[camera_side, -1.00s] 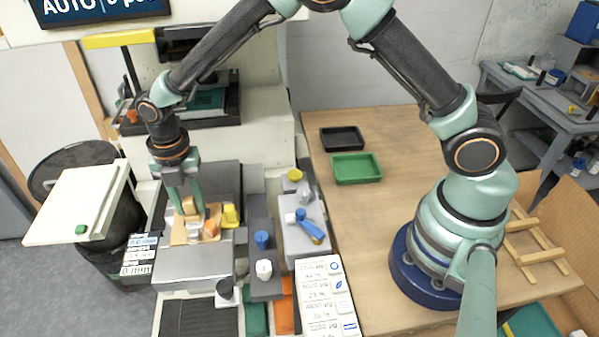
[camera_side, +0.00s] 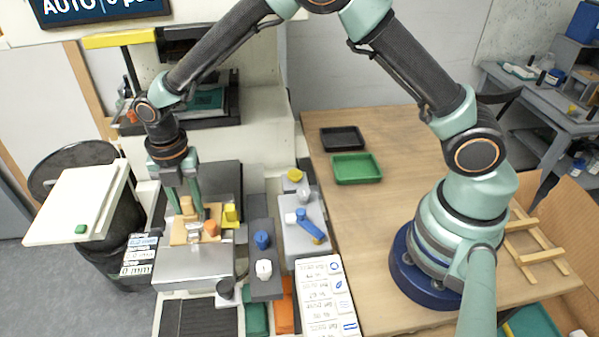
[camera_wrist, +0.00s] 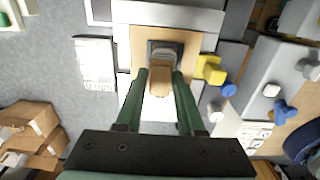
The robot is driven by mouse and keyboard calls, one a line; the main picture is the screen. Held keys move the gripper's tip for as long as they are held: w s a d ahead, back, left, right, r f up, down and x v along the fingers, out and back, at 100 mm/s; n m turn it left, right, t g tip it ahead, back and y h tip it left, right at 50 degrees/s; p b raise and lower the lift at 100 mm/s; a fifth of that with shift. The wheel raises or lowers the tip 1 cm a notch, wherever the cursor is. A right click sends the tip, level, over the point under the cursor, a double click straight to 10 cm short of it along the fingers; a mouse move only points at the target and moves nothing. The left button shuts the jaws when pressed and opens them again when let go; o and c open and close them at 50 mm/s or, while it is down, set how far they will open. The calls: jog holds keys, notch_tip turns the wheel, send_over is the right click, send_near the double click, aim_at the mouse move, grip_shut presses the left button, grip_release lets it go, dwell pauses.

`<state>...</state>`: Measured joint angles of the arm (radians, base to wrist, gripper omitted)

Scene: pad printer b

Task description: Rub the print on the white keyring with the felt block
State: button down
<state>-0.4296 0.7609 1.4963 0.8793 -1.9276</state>
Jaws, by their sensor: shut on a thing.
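My gripper (camera_side: 188,211) points down over the tan plate (camera_side: 179,238) on the grey machine bed. In the wrist view my gripper (camera_wrist: 160,74) has its two green fingers on either side of a tan block (camera_wrist: 159,78), which I take for the felt block. The block (camera_side: 187,204) also shows between the fingers in the side view. A pale grey-white piece (camera_side: 194,234) lies just below it on the plate, perhaps the white keyring. I see no print on it, and cannot tell whether the block touches it. A small orange piece (camera_side: 211,229) sits beside it.
A yellow part (camera_side: 231,214) stands just right of the plate. Further right are blue (camera_side: 262,240) and white (camera_side: 264,269) knobs and a blue lever (camera_side: 312,230). Black (camera_side: 342,138) and green (camera_side: 356,168) trays lie on the wooden table, with bare room around them.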

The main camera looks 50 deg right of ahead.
jog(key=shift+s+d+f, duration=0.1)
jog(key=shift+s+d, duration=0.5)
dwell(0.5)
jog(key=shift+w+a, duration=0.35)
jog(key=shift+a, duration=0.05)
jog(key=shift+w+a, duration=0.4)
dwell(0.8)
jog(key=shift+s+d, duration=0.35)
jog(key=shift+d, duration=0.05)
dwell(0.3)
jog(key=shift+s+d, duration=0.25)
jog(key=shift+s, duration=0.05)
dwell(1.1)
jog(key=shift+w+a, duration=0.25)
jog(key=shift+w, duration=0.05)
jog(key=shift+w+a, duration=0.15)
jog(key=shift+a, duration=0.05)
dwell(0.4)
